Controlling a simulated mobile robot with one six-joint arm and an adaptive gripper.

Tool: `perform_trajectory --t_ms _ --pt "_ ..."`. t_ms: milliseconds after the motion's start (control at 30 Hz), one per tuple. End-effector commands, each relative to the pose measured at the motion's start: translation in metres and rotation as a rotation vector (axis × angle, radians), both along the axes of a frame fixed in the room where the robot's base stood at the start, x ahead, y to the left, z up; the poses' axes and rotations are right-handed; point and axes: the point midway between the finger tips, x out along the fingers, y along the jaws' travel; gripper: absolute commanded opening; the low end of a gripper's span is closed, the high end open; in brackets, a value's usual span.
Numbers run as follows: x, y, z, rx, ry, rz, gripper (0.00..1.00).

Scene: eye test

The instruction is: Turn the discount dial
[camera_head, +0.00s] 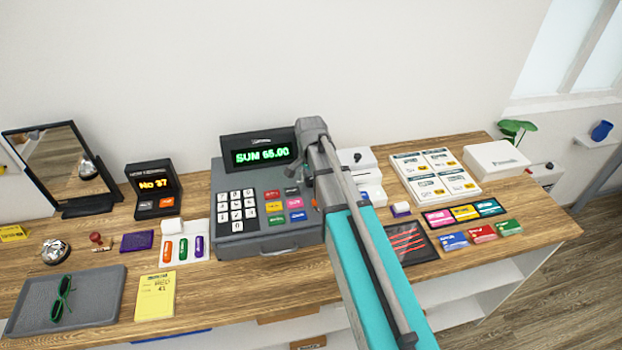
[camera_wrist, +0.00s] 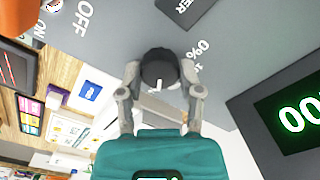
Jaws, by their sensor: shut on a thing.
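The discount dial (camera_wrist: 158,62) is a dark round knob with a white mark, on the grey face of the cash register (camera_wrist: 228,75) in the wrist view. My gripper (camera_wrist: 160,75) is shut on the dial, one finger on each side.
Left of the register are a ticket display (camera_head: 153,186), a bell (camera_head: 56,251), a grey tray (camera_head: 95,308) and a mirror (camera_head: 62,165). On the right are a price board (camera_head: 437,178), a dark tablet (camera_head: 418,243) and several coloured cards.

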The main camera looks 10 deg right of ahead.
Motion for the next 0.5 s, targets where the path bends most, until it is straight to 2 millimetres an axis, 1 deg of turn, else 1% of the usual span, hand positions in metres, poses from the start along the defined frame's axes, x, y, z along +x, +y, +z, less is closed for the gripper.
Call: perform_trajectory --t_ms 167,500 --pt "-0.0007 0.0002 -0.0003 0.0 0.001 -0.035 0.0" --pt "-0.0008 0.0003 -0.0003 0.0 0.001 -0.04 0.0"
